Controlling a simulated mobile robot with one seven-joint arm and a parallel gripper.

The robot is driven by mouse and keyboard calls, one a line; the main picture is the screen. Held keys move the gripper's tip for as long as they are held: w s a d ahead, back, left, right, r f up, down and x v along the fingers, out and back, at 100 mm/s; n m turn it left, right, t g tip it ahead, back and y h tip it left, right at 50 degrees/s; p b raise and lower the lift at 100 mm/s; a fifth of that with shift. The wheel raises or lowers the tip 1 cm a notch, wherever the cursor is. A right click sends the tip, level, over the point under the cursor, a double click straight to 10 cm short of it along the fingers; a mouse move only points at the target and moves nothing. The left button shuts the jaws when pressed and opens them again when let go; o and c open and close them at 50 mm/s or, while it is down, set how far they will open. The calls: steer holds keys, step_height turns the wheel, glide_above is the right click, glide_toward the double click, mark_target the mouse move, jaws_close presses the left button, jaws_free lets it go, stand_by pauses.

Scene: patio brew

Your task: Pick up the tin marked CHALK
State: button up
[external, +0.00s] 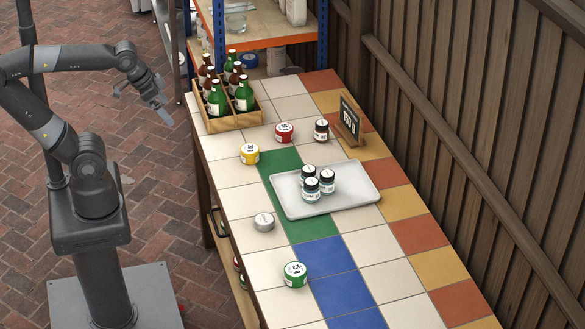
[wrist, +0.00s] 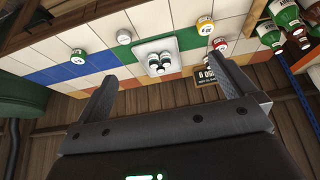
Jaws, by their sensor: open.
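Several small round tins stand on the tiled table: a yellow one (external: 250,153), a red one (external: 284,132), a grey one (external: 264,222) and a green one (external: 295,274). Their lids carry small marks that I cannot read, so I cannot tell which is CHALK. In the wrist view I see the yellow tin (wrist: 205,26), the red tin (wrist: 219,44), the grey tin (wrist: 123,37) and the green tin (wrist: 78,56). My gripper (external: 160,104) is open and empty, off the table's left side near the crate end. Its two fingers are spread in the wrist view (wrist: 165,70).
A dark jar (external: 321,131) stands beside a small sign (external: 350,118). A wooden crate (external: 232,124) of bottles occupies the far end. A wooden fence (external: 480,130) runs along the right.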

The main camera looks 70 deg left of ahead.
steer(key=shift+s+a+f, duration=0.15)
steer(key=shift+s+f, duration=0.05)
steer(key=shift+s, duration=0.3)
steer(key=c, duration=0.4)
steer(key=shift+c, duration=0.2)
steer(key=shift+w, duration=0.1)
steer(key=m+g, duration=0.5)
glide_above(264, 219)
step_height(264, 219, down, 22)
steer(key=shift+f, duration=5.45)
